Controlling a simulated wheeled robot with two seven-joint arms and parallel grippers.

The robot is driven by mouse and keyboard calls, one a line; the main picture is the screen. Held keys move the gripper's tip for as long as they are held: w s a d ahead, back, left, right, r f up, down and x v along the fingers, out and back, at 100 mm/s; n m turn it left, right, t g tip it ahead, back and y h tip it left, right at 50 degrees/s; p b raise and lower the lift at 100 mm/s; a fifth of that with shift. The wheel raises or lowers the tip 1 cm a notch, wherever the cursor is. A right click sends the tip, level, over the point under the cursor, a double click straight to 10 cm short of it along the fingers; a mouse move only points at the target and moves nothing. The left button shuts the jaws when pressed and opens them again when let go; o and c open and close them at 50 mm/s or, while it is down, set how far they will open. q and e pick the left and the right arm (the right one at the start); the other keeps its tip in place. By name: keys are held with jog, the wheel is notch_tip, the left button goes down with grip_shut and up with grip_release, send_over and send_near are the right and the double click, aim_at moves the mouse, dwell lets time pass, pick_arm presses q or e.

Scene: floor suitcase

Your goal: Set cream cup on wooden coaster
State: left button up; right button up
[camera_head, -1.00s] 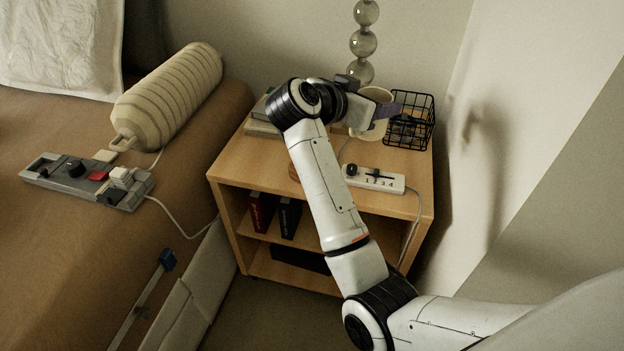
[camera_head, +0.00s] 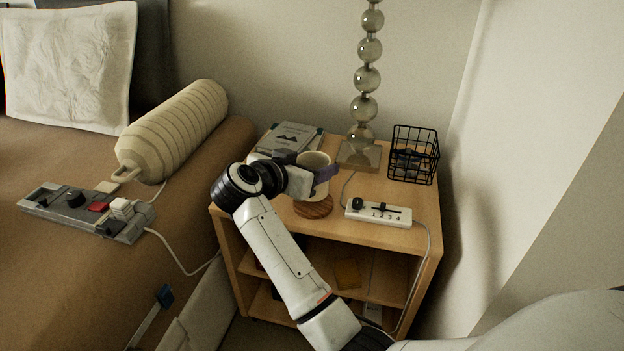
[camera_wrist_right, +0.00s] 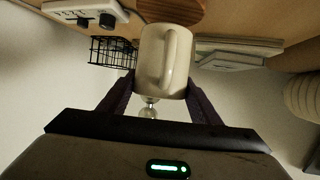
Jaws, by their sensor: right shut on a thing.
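The cream cup (camera_head: 314,159) is upright between the fingers of my right gripper (camera_head: 318,176), which is shut on it. In the right wrist view the cup (camera_wrist_right: 165,62) sits between both dark fingers of the gripper (camera_wrist_right: 160,92), with its handle facing the camera. The round wooden coaster (camera_head: 314,207) lies near the front edge of the nightstand, directly below the cup in the head view. It also shows at the top of the right wrist view (camera_wrist_right: 172,10), beside the cup's base. I cannot tell whether cup and coaster touch. My left gripper is out of view.
A bed with a striped bolster (camera_head: 172,130) is at left.

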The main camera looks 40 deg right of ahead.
notch_tip(320, 180, down, 2)
jog(key=shift+f+b, duration=0.15)
jog(key=shift+b, duration=0.15)
jog(key=o, duration=1.2)
jog(key=shift+f, duration=0.2)
